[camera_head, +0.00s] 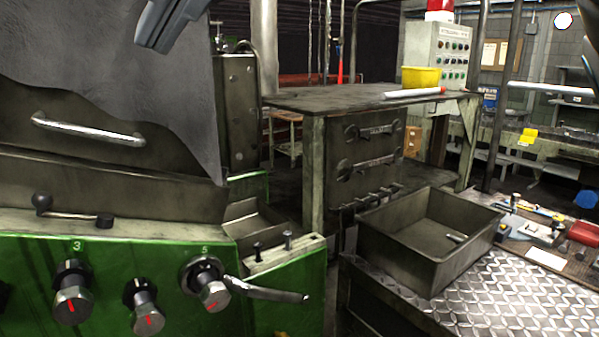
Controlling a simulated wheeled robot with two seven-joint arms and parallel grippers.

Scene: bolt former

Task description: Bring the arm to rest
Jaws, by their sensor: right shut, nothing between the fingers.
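My right gripper (167,27) shows as a grey shape at the top edge, left of the middle. Only part of it is in the frame; it is shut and empty. It is raised in front of the upper part of the machine, above the grey cover (170,90) with the silver handle (88,129). It appears apart from the cover. The rest of its arm is out of the frame. My left gripper is not in view.
The green machine front (130,260) carries knobs and a lever (265,291). A metal bin (385,262) with a small part in it stands on a tread-plate surface (510,295) at right. A bench with a yellow container (421,77) stands behind. Tools lie at far right.

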